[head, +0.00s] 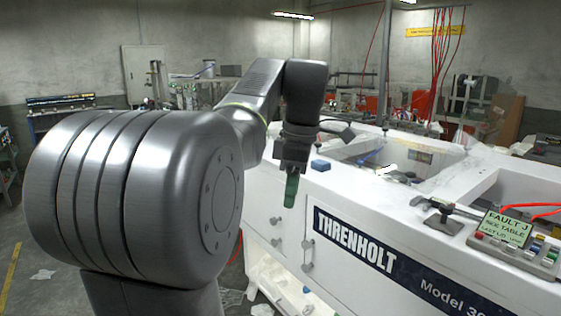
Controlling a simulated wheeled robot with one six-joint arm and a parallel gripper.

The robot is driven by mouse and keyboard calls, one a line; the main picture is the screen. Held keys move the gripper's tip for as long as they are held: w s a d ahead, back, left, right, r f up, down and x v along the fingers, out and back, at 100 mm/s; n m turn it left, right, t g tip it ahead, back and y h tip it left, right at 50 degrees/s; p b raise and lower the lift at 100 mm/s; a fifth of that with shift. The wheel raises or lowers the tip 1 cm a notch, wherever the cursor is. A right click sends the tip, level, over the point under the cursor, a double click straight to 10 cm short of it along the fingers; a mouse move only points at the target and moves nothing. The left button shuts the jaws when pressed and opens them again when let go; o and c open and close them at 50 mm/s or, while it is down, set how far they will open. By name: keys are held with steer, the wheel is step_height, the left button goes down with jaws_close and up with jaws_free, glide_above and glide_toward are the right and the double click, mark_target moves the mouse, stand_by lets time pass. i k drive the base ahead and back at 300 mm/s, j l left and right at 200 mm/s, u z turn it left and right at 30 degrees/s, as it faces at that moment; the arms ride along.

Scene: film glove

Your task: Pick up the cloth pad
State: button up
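A small blue block-like pad (320,165) lies on the white top of the machine, near its left end. It may be the cloth pad; its material is too small to make out. My gripper (291,180) points down just left of the blue pad in the picture, in front of the machine's left end, apart from the pad. A dark green piece (291,192) shows at the gripper's lower end. I cannot tell whether it is held or part of the fingers. The finger gap is not visible.
The white Threnholt machine (420,235) fills the right side, with open bays in its top. A dark clamp-like tool (440,215) and a control box (512,255) with a fault screen stand on its front edge. White scraps (43,275) lie on the floor.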

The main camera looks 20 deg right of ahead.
mark_target(318, 164)
steer(key=i+z, duration=0.1)
steer(key=i, duration=0.4)
steer(key=i+j+z, duration=0.1)
steer(key=i, duration=0.4)
steer(key=i+j, duration=0.15)
steer(key=i, duration=0.35)
steer(key=i+l+z, duration=0.2)
steer(key=i+z, duration=0.45)
steer(key=z, duration=0.2)
steer(key=i+z, duration=0.4)
